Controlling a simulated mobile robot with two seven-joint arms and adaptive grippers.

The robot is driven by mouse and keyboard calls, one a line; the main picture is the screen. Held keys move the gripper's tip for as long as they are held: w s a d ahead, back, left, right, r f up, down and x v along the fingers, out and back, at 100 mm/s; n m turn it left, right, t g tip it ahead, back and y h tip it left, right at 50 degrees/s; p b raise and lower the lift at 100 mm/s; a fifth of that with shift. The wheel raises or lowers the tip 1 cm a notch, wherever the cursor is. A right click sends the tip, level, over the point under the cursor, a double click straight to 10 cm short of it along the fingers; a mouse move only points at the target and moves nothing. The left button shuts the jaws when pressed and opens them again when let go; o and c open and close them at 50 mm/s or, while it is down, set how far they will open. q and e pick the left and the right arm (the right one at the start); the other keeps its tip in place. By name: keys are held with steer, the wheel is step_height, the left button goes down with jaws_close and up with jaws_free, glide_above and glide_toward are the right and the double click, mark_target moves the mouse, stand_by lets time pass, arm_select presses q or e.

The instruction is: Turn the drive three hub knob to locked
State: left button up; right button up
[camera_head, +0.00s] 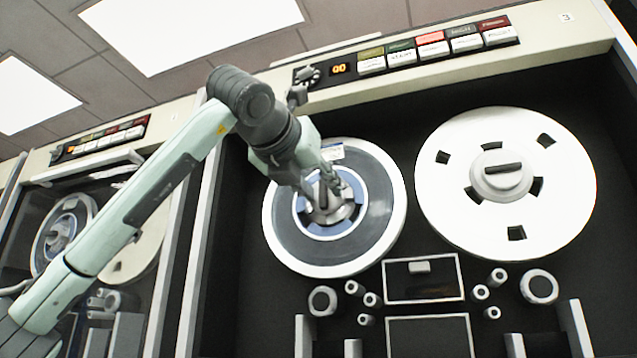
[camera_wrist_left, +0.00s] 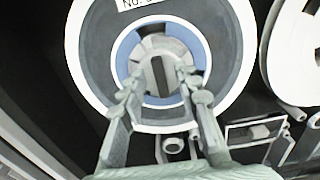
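The drive marked 3 (camera_head: 566,17) fills the middle and right of the head view. Its left reel (camera_head: 283,232) has a dark, banded tape pack, a blue ring and a grey hub knob (camera_head: 323,196) with a raised bar. In the left wrist view the hub knob (camera_wrist_left: 159,76) shows its dark bar near upright in the picture. My left gripper (camera_head: 328,188) is at this hub, partly covering it. In the left wrist view its fingers (camera_wrist_left: 162,88) are spread on either side of the bar, with gaps to it. Contact with the hub rim cannot be told. My right gripper is not in view.
A white right reel (camera_head: 550,190) with its own hub knob (camera_head: 502,170) is beside it. Several rollers and posts (camera_head: 480,292) stand out below the reels. A panel of coloured buttons (camera_head: 432,46) runs above. Another drive (camera_head: 75,240) stands at the left, behind my arm.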

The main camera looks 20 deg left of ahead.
arm_select(q)
steer(key=shift+c, duration=0.3)
jaws_close()
